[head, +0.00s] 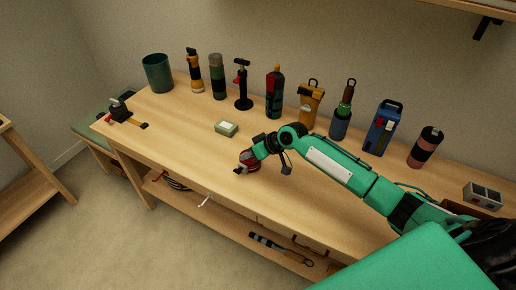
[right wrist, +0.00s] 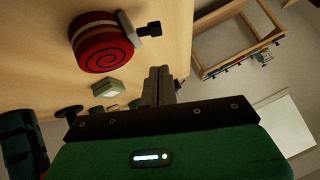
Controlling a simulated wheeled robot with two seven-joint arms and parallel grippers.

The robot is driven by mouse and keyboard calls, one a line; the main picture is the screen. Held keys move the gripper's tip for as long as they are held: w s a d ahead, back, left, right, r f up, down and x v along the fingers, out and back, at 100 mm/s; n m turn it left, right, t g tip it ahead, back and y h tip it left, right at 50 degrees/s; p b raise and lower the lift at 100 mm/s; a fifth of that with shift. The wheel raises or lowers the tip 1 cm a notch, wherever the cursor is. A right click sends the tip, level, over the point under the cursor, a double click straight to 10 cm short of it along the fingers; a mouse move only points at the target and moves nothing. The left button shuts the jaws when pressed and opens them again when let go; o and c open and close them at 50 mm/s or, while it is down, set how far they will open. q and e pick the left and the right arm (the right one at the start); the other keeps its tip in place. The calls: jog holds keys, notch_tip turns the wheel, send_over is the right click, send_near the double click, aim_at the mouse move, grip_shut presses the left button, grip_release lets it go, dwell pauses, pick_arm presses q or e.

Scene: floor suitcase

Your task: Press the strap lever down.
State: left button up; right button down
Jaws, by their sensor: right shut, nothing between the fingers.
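A dark red rolled strap (head: 249,158) lies near the front edge of the wooden table, at the end of my right arm. In the right wrist view it shows as a red spiral roll (right wrist: 98,48) with a grey metal buckle (right wrist: 130,26) and a small black lever (right wrist: 149,29) sticking out to the right. My right gripper (right wrist: 158,84) is shut and empty, its fingers below the lever in that picture with a gap between. In the head view its fingertips are hard to make out beside the roll. My left gripper is not in view.
A small pale green box (head: 226,129) lies behind the roll. Several upright tools and bottles, with a dark green cup (head: 157,73), line the table's back. A lower shelf (head: 230,224) holds cables and tools.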

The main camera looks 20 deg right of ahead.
aim_at(236, 170)
jog(key=f, duration=0.1)
jog(key=a+f, duration=0.1)
jog(key=f+p, duration=0.1)
jog(key=shift+a+f, duration=0.2)
jog(key=shift+a, duration=0.05)
jog(key=shift+s+a+f, duration=0.1)
jog(key=shift+a+f, duration=0.05)
jog(key=shift+f, duration=0.4)
jog(key=shift+s+a+h+p, duration=0.1)
jog(key=shift+h+p, duration=0.2)
jog(key=shift+p, duration=0.15)
jog(key=shift+s+a+f+n+t+h+p, duration=0.2)
jog(key=shift+n+t+h+p, duration=0.25)
jog(key=shift+p, duration=0.4)
